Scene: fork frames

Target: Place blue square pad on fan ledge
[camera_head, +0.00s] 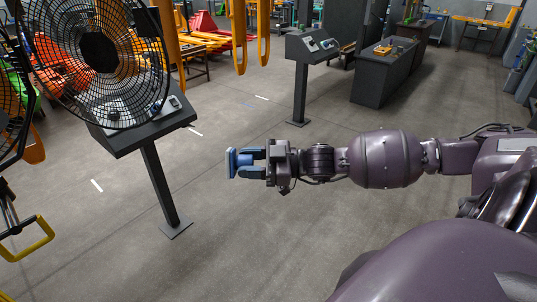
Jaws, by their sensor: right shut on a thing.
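The blue square pad (232,163) is at the tip of my right gripper (246,163), near the middle of the picture. The gripper is shut on it and holds it upright above the floor. A large black round fan (100,52) is at the upper left. A dark grey ledge (150,135) on a post stands just below the fan, left of the pad and apart from it. Several small items (174,102) lie on this ledge. My left gripper is not in view.
A second fan (10,110) is cut off at the left edge. A similar post-mounted stand (313,45) is farther back, with a dark cabinet (384,75) to its right. A yellow handle (32,240) is at lower left. The floor between ledge and gripper is clear.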

